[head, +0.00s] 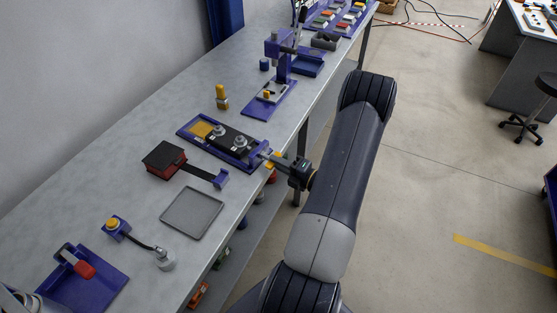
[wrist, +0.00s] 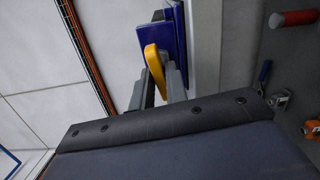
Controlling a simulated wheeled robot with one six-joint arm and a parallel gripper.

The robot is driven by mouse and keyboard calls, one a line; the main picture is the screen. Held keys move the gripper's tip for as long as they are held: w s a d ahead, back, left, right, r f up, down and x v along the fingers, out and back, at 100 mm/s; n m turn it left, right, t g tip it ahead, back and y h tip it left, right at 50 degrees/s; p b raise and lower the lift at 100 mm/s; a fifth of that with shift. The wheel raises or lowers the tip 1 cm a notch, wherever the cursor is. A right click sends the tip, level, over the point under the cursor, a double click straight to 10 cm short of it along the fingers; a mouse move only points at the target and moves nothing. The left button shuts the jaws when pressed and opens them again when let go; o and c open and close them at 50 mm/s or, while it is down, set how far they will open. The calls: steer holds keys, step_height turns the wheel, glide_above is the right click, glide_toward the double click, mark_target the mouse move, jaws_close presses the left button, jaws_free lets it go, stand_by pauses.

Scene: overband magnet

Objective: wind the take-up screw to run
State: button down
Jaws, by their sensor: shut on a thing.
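The overband magnet unit sits on the bench, with a blue-purple frame (head: 186,133), a black belt cover (head: 228,137) and two grey round knobs. A yellow handle (head: 275,156) of the take-up screw shows at the end of the frame nearest my arm. My gripper (head: 272,160) reaches in from the right, at the bench edge, and is shut on this handle. In the wrist view the yellow handle (wrist: 154,70) stands between the two grey fingers, in front of the blue frame end (wrist: 158,38). The fingers hide part of the handle, and the screw's thread cannot be made out.
A black and red box (head: 164,158) with a dark bar and a grey tray (head: 192,212) lie nearer on the bench. A yellow post (head: 222,96) and a blue stand (head: 270,100) stand farther back.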

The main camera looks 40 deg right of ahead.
steer(key=shift+m, duration=0.7)
steer(key=c, duration=1.5)
jaws_free()
steer(key=shift+s, duration=0.1)
steer(key=b+v, duration=0.1)
steer(key=v, duration=0.9)
steer(key=shift+s+d, duration=0.15)
steer(key=shift+s, duration=0.15)
steer(key=shift+w, duration=0.1)
steer(key=p+x, duration=0.1)
steer(key=x, duration=0.9)
steer(key=shift+w, duration=0.3)
